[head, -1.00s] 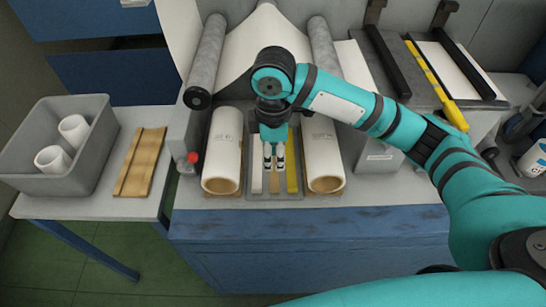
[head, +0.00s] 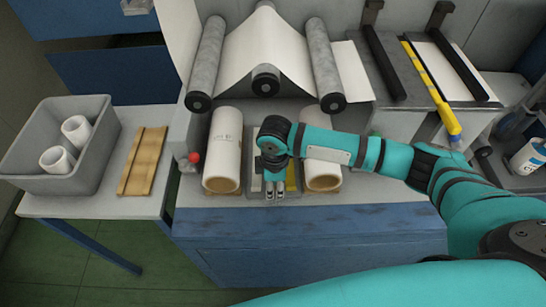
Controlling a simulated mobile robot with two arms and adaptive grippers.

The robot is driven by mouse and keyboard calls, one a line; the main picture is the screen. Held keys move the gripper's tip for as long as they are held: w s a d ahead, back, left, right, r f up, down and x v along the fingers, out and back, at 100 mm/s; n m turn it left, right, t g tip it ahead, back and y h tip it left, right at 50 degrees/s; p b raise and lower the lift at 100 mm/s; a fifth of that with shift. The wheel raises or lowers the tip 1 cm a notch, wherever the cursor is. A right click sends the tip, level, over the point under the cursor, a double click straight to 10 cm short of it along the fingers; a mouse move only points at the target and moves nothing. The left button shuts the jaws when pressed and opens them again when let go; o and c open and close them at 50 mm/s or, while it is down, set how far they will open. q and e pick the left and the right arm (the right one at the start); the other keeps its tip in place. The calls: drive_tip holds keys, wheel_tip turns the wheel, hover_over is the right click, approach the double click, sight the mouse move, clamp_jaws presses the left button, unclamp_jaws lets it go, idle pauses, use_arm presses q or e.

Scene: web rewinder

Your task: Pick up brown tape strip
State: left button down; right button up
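A small grey tray (head: 251,190) sits between two white rolls on the machine's front ledge. A white strip (head: 257,181) and a yellow strip (head: 291,179) show in it, on either side of my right gripper (head: 275,196). The brown tape strip cannot be seen now; my gripper and wrist cover the tray's middle. The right gripper points down at the tray's front edge, with its two fingertips close together. Whether they hold anything, or touch the tray, I cannot tell. My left gripper is not in view.
The left white roll (head: 222,150) and right white roll (head: 322,174) stand close on both sides of my wrist. Rollers with a white web (head: 265,50) are behind. A grey bin (head: 95,150) with cores and a wooden board (head: 143,160) are on the left table.

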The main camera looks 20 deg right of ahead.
drive_tip(key=shift+f, duration=0.1)
drive_tip(key=shift+c, duration=0.2)
clamp_jaws()
